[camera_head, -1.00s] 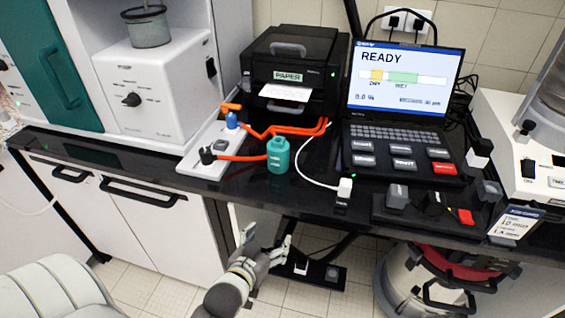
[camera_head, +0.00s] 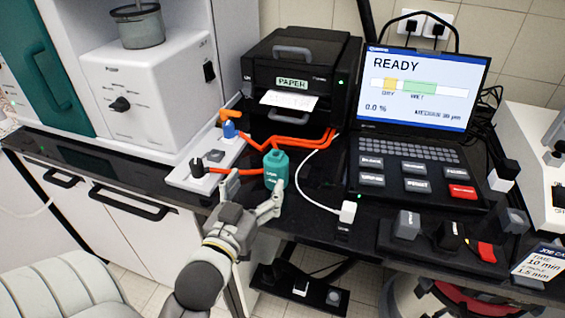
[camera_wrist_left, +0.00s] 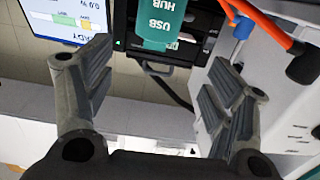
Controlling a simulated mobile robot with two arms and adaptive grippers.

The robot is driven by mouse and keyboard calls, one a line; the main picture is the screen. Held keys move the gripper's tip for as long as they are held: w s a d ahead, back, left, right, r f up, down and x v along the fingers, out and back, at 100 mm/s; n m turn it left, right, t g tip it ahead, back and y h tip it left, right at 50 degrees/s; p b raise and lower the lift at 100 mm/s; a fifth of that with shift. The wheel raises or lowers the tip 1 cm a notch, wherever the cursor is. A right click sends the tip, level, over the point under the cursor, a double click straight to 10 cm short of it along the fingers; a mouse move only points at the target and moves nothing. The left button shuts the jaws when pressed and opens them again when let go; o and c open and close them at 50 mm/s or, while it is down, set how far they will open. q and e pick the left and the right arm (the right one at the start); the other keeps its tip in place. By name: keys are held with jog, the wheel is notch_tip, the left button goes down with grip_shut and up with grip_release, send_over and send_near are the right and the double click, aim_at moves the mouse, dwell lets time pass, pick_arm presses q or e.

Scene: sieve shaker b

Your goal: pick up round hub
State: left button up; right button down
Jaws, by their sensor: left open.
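The round hub (camera_head: 276,170) is a small teal, bottle-shaped cylinder standing upright near the front edge of the black counter. An orange cable runs to its left side. In the left wrist view the hub (camera_wrist_left: 160,22), lettered "USB HUB", shows upside down at the top, between and beyond the fingers. My left gripper (camera_head: 249,196) is open and empty, at the counter's front edge just in front of the hub. Its right finger looks close to the hub in the head view; I cannot tell if they touch. In the wrist view the gripper (camera_wrist_left: 160,72) has nothing between its fingers. My right gripper is not in view.
A white power strip (camera_head: 206,165) with plugs lies left of the hub. A black printer (camera_head: 300,70) stands behind. A laptop (camera_head: 415,125) reading "READY" stands to the right. A white cable (camera_head: 300,180) curves across the counter between hub and laptop.

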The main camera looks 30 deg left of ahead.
aim_at(274, 158)
pick_arm(q)
jog(key=shift+w+a+r, duration=0.1)
jog(key=shift+w+r, duration=0.15)
jog(key=shift+r, duration=0.05)
jog(key=shift+w, duration=0.35)
jog(key=x, duration=0.3)
jog(key=shift+w+a+r, duration=0.15)
jog(key=shift+w+r, duration=0.05)
jog(key=shift+w, duration=0.2)
jog(key=shift+w+a, duration=0.1)
jog(key=shift+w, duration=0.15)
jog(key=x, duration=0.4)
jog(key=shift+w+d+p, duration=0.25)
jog(key=shift+w+p, duration=0.1)
jog(key=shift+w, duration=0.1)
jog(key=shift+w+a+f, duration=0.1)
jog(key=shift+w, duration=0.2)
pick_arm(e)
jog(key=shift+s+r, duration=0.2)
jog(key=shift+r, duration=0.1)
pick_arm(q)
jog(key=shift+s, duration=0.1)
jog(key=shift+c, duration=0.2)
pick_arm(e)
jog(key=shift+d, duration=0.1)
